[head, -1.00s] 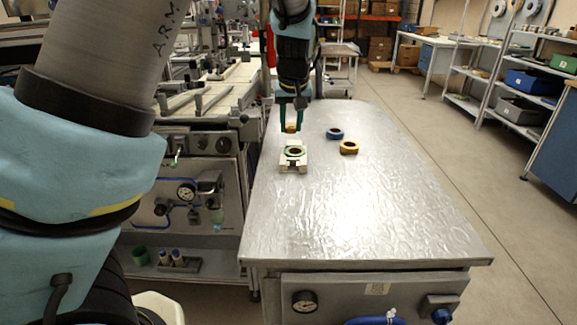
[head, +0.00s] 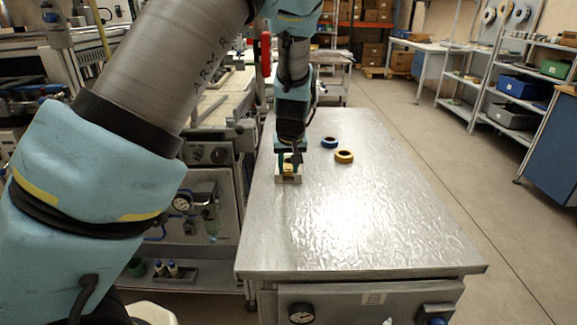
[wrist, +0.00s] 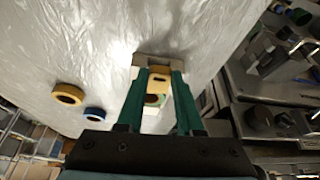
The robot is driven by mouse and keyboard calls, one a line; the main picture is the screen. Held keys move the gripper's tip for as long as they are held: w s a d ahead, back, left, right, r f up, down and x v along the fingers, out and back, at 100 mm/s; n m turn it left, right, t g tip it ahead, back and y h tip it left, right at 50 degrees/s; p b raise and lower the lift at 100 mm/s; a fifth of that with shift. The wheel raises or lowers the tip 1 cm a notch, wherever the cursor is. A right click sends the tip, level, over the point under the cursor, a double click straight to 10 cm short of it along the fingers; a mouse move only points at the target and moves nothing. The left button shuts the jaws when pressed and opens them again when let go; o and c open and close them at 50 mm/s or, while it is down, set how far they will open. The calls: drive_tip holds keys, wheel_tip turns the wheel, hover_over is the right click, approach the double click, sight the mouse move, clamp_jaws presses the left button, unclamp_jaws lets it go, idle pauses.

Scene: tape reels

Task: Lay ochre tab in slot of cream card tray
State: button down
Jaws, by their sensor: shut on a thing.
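My gripper (head: 290,165) points down over the cream card tray (head: 289,181) on the metal table. In the wrist view its two green fingers (wrist: 159,76) are shut on the ochre tab (wrist: 158,83), a small yellow-tan block. The cream tray (wrist: 151,61) shows behind and around the fingertips there. The fingers hide part of the tray.
A blue tape reel (head: 329,142) and a yellow tape reel (head: 344,157) lie on the table to the right of the tray. The front and right of the metal table (head: 370,225) are clear. A workbench with machinery stands close along the table's left side.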

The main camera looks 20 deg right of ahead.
drive_tip(key=shift+f, duration=0.5)
drive_tip(key=c, duration=0.5)
unclamp_jaws()
drive_tip(key=shift+c, duration=0.2)
drive_tip(key=v, duration=1.3)
drive_tip(key=w+a+f+n+g, duration=0.1)
drive_tip(key=w+a+f, duration=0.15)
drive_tip(key=a, duration=0.75)
drive_tip(key=s+a+f+n+g, duration=0.1)
drive_tip(key=s+a, duration=0.3)
drive_tip(key=a, duration=0.8)
drive_tip(key=s+a+f+y, duration=0.1)
drive_tip(key=s+a, duration=0.3)
drive_tip(key=a, duration=0.9)
drive_tip(key=shift+s+n+g, duration=0.3)
drive_tip(key=shift+n+g, duration=0.1)
